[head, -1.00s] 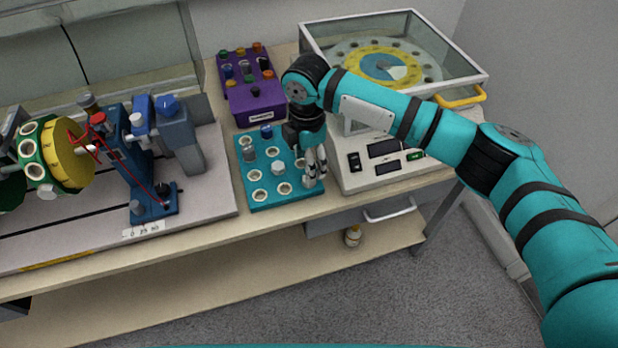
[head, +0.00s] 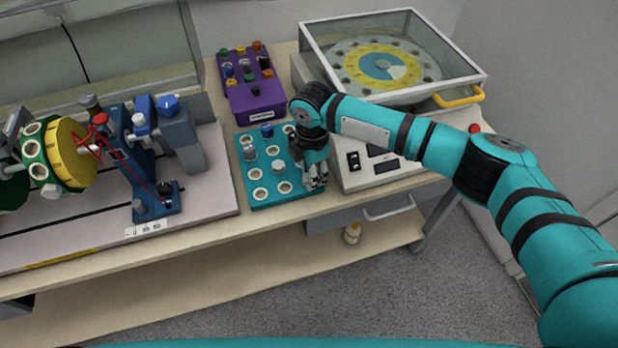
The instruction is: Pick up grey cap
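A grey cap (head: 249,153) stands upright in the left part of the teal holder block (head: 247,201). A paler, whitish-grey cap (head: 278,167) sits near the block's middle; I cannot tell which of the two is the grey cap meant. My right gripper (head: 316,183) points down over the block's right front edge, to the right of both caps and apart from them. Its fingers are small and dark here, so I cannot tell how far apart they are or whether anything is between them. My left gripper is not in view.
A blue cap (head: 267,130) stands at the block's back. A purple block (head: 258,106) with coloured caps is behind. A glass-covered machine (head: 352,181) stands right, close to my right gripper. A blue stand (head: 155,205) and yellow-green drum (head: 70,152) are left.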

